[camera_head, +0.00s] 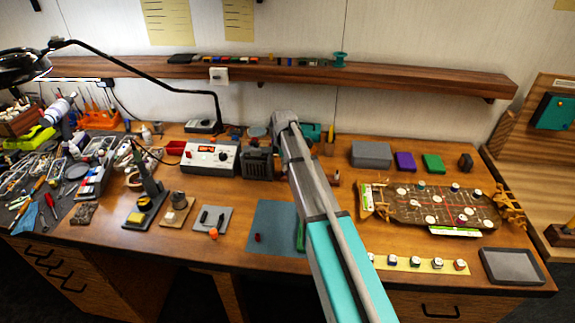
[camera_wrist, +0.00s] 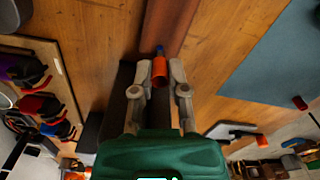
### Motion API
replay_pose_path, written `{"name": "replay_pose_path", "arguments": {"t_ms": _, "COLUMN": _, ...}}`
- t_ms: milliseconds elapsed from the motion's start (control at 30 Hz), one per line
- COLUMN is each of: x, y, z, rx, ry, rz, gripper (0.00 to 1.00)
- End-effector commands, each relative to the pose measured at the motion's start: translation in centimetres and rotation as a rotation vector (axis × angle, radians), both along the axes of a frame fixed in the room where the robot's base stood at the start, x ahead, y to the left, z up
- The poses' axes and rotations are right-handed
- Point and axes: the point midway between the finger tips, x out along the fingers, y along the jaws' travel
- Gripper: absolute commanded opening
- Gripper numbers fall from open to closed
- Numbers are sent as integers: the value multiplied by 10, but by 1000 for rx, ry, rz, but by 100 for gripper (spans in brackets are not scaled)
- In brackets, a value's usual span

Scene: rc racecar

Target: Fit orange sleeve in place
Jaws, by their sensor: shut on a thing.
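In the wrist view my gripper (camera_wrist: 159,72) has its grey fingers closed on an orange sleeve (camera_wrist: 159,73). A small blue piece (camera_wrist: 159,50) shows at the far end of the sleeve; I cannot tell whether they touch. In the head view my arm reaches over the bench and hides the fingertips and the held sleeve. Another orange piece (camera_head: 214,233) is at the front of a grey plate (camera_head: 219,213) left of the blue mat; an orange piece (camera_wrist: 262,141) also shows at lower right in the wrist view.
The blue mat (camera_head: 272,216) carries a small dark red piece (camera_head: 257,238). A control box (camera_head: 210,157) stands behind. A patterned board (camera_head: 400,212) and a grey tray (camera_head: 511,266) lie right of my arm. Bare wood separates several of these items.

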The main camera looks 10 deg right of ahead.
Motion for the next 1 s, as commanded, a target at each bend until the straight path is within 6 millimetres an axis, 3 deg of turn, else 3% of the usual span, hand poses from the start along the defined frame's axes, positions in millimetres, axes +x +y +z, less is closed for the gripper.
{"name": "replay_pose_path", "arguments": {"t_ms": 867, "x": 0, "y": 0, "z": -20, "rx": 0, "ry": 0, "rz": 0, "gripper": 8}}
{"name": "replay_pose_path", "arguments": {"t_ms": 900, "x": 0, "y": 0, "z": -18, "rx": 0, "ry": 0, "rz": 0, "gripper": 27}}
{"name": "replay_pose_path", "arguments": {"t_ms": 1000, "x": 0, "y": 0, "z": -18, "rx": 0, "ry": 0, "rz": 0, "gripper": 45}}
